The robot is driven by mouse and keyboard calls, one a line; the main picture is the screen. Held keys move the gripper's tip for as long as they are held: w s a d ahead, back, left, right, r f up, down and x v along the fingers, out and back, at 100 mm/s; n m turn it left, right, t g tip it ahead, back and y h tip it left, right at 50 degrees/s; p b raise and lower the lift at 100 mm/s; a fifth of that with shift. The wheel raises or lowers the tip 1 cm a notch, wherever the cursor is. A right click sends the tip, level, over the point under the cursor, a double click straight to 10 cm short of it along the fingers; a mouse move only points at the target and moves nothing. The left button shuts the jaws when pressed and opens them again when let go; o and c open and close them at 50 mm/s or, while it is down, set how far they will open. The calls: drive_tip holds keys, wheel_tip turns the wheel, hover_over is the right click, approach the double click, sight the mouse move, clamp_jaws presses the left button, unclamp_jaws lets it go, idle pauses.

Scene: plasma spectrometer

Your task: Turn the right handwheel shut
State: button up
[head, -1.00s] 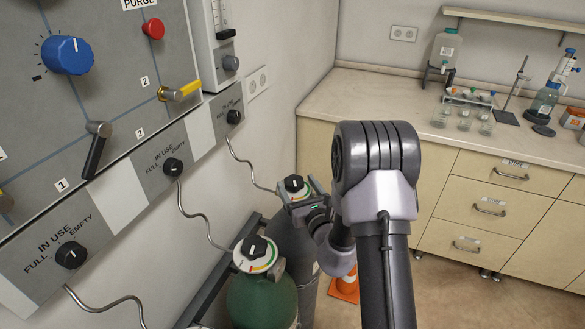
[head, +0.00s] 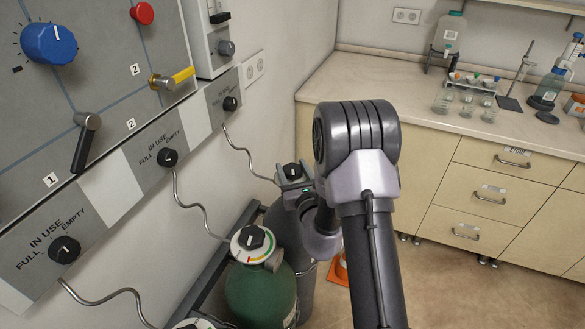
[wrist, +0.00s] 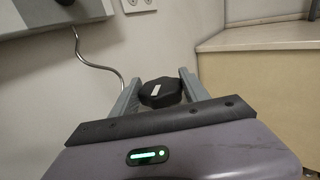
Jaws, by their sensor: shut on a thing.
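The right handwheel (head: 292,170) is a black knob on top of the far grey cylinder (head: 308,274). In the wrist view the black handwheel (wrist: 164,97) has a lobed rim and a short white mark, tilted a little from upright. My gripper (head: 291,178) is at the far cylinder's top, its fingers around the handwheel. In the wrist view my gripper (wrist: 160,90) has one finger on each side of the handwheel, shut on it. The gripper body hides the handwheel's dial and the near side.
A green cylinder (head: 262,295) with its own black handwheel (head: 252,237) stands nearer, left of my arm. A wall panel (head: 100,130) with knobs and levers is at left, with thin curved pipes below. A bench (head: 400,100) with glassware is at right.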

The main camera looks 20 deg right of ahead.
drive_tip(key=m+h, duration=0.1)
drive_tip(key=h+p, duration=0.1)
drive_tip(key=shift+a+r+m+g+h+p, duration=0.1)
drive_tip(key=shift+r+m+g+h+p, duration=0.1)
drive_tip(key=shift+m+g+h+p, duration=0.15)
drive_tip(key=shift+f+m+h, duration=0.15)
drive_tip(key=shift+m+h, duration=0.2)
drive_tip(key=shift+h, duration=0.2)
drive_tip(key=o, duration=1.4)
drive_tip(key=shift+c, duration=0.2)
drive_tip(key=v, duration=1.2)
drive_tip(key=shift+p, duration=0.3)
